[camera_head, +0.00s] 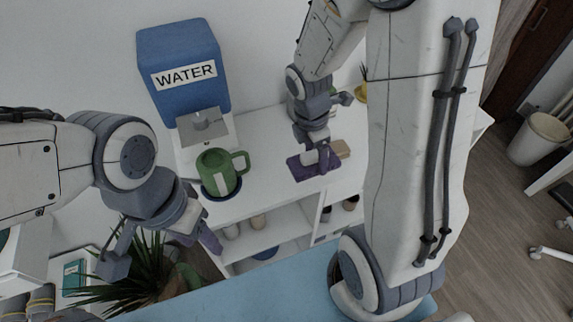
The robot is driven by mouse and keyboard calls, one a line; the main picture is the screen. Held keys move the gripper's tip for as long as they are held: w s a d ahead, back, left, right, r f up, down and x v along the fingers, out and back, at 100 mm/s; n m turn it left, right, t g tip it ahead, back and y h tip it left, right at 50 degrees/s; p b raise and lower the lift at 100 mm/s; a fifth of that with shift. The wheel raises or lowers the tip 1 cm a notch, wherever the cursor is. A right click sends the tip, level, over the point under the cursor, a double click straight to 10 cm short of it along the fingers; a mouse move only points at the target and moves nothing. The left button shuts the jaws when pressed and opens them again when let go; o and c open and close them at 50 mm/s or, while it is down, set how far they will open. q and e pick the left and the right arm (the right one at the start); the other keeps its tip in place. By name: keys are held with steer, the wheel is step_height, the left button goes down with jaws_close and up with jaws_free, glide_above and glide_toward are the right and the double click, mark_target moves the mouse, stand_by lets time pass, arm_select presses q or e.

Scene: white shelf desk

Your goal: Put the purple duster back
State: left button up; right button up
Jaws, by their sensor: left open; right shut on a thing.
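The purple duster (301,172) has a flat purple pad and a tan part at its right end. It is on or just above the white desk top, right of the green mug; I cannot tell if it touches. My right gripper (316,155) is over the duster from above and shut on it, hiding part of its middle. My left gripper (160,250) is at the lower left, open and empty, in front of the desk and above a spiky plant, away from the duster.
A green mug (214,172) stands on a dark blue coaster below the blue water dispenser (184,62). The white desk (270,195) has lower shelves with small cups. A spiky plant (150,278) is at the lower left. A small yellow pot (361,92) stands behind. The desk top between mug and duster is clear.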

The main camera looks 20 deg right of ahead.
steer(key=w+a+f, duration=0.1)
steer(key=w, duration=0.1)
steer(key=w+a+f, duration=0.2)
steer(key=w, duration=0.1)
steer(key=w+a+f, duration=0.1)
steer(key=w+f, duration=0.1)
steer(key=w, duration=0.1)
steer(key=shift+a+f, duration=0.15)
steer(key=shift+f, duration=2.1)
steer(key=shift+f, duration=0.1)
steer(key=o, duration=1)
step_height(320, 180, up, 11)
steer(key=a, duration=0.2)
steer(key=s+a+r+m+y, duration=0.1)
steer(key=s+a+r+m, duration=0.1)
steer(key=s, duration=0.6)
steer(key=s+a+r+m, duration=0.3)
steer(key=s+a+m, duration=0.2)
steer(key=s, duration=0.3)
steer(key=s+a+r+m+y, duration=0.1)
steer(key=s+a+r+m, duration=0.2)
steer(key=s, duration=0.4)
steer(key=shift+s+a+m+y, duration=0.2)
steer(key=shift+a+m, duration=0.1)
steer(key=shift+a, duration=0.25)
steer(key=shift+s+a+m+y, duration=0.1)
steer(key=shift+s+a+m, duration=0.15)
steer(key=shift+a, duration=0.3)
steer(key=shift+p, duration=0.3)
